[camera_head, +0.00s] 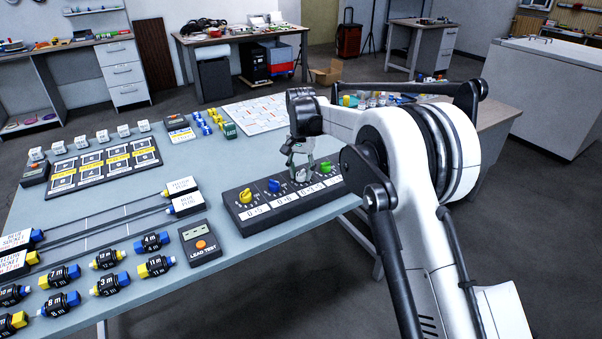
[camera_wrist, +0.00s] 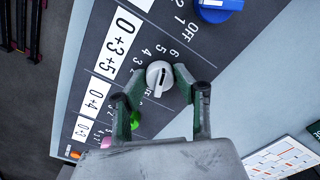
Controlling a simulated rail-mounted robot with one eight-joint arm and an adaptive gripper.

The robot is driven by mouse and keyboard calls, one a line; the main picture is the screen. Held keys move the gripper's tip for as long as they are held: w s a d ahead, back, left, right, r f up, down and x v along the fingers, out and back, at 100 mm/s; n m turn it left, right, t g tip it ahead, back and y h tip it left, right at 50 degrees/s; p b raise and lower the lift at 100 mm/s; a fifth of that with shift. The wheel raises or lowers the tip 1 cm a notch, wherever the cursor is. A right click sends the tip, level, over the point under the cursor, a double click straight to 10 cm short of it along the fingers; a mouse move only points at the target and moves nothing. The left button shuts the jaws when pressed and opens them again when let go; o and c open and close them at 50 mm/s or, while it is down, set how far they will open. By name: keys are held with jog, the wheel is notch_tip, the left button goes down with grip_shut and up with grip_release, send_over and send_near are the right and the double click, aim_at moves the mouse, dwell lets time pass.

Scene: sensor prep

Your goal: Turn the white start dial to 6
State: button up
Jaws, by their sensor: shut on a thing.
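The white start dial (camera_wrist: 159,75) sits on the dark control panel (camera_head: 238,217); in the head view it shows small under my gripper (camera_head: 301,168). My gripper is shut on the white dial, one finger on each side in the wrist view (camera_wrist: 157,82). A dark slot on the dial runs nearly up and down in the wrist view. Printed numbers from 2 to 6 curve around its upper left side, with 6 at the upper right. Which number the dial points to I cannot tell for sure.
On the same panel are a yellow dial (camera_head: 245,196), a blue dial (camera_head: 274,186) and a green dial (camera_head: 326,167). A lead tester (camera_head: 200,243) lies left of the panel. Labelled connectors (camera_head: 110,284) and long rods cover the table's left part.

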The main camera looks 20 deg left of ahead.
aim_at(301, 171)
jog(key=shift+m, duration=1.9)
jog(key=o, duration=1.1)
jog(key=shift+r, duration=0.15)
notch_tip(301, 171, up, 12)
jog(key=shift+f, duration=0.1)
